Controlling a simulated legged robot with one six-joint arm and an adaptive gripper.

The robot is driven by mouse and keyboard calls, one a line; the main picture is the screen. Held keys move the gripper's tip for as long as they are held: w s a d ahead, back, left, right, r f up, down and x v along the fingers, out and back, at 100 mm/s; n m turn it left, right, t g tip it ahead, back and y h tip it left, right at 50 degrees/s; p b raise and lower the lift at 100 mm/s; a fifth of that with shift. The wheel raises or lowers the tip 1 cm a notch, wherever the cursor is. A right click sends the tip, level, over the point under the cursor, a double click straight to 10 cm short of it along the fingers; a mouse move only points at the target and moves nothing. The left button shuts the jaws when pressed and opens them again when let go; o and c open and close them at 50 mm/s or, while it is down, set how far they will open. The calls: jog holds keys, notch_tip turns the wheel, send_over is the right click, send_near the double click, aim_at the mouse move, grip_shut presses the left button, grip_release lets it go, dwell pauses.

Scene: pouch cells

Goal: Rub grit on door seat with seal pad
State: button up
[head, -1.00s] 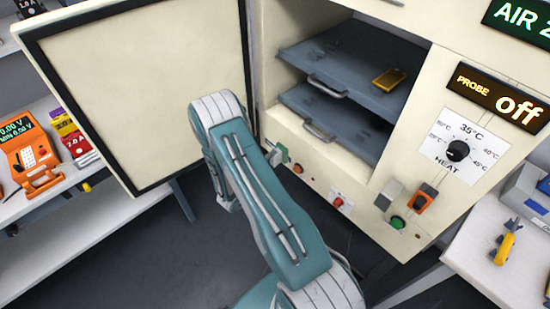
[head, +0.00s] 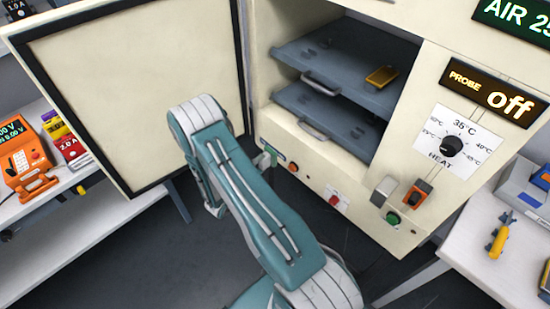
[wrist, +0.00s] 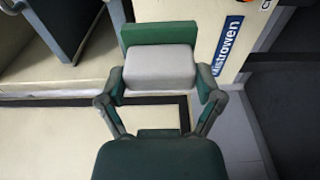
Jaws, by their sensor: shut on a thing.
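The seal pad (wrist: 160,66), a pale grey block with a green backing, is held between the two fingers of my gripper (wrist: 163,84) in the wrist view. In the head view my arm hides most of the gripper; a small green-grey part shows beside the arm at the cabinet's lower front. The cream door seat (wrist: 50,88) runs along the cabinet opening behind the pad in the wrist view. I cannot tell whether the pad touches it. The cabinet door (head: 140,80), cream with a black gasket, stands open at left.
Inside the cabinet are two grey shelves (head: 322,126), the upper holding a yellow pouch cell (head: 381,76). Knobs and buttons line the front panel (head: 410,150). An orange meter (head: 24,160) stands on the left bench, a yellow tool (head: 498,240) on the right table.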

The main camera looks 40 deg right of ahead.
jog(key=shift+d, duration=0.1)
jog(key=shift+w+d, duration=0.15)
jog(key=shift+d, duration=1.55)
jog(key=shift+w+d, duration=0.1)
jog(key=shift+d, duration=1.6)
jog(key=shift+w+d, duration=0.1)
jog(key=shift+d, duration=0.9)
jog(key=shift+s, duration=1.95)
jog(key=shift+s+d, duration=0.1)
jog(key=shift+d, duration=0.1)
jog(key=shift+w, duration=2.1)
jog(key=shift+c, duration=0.5)
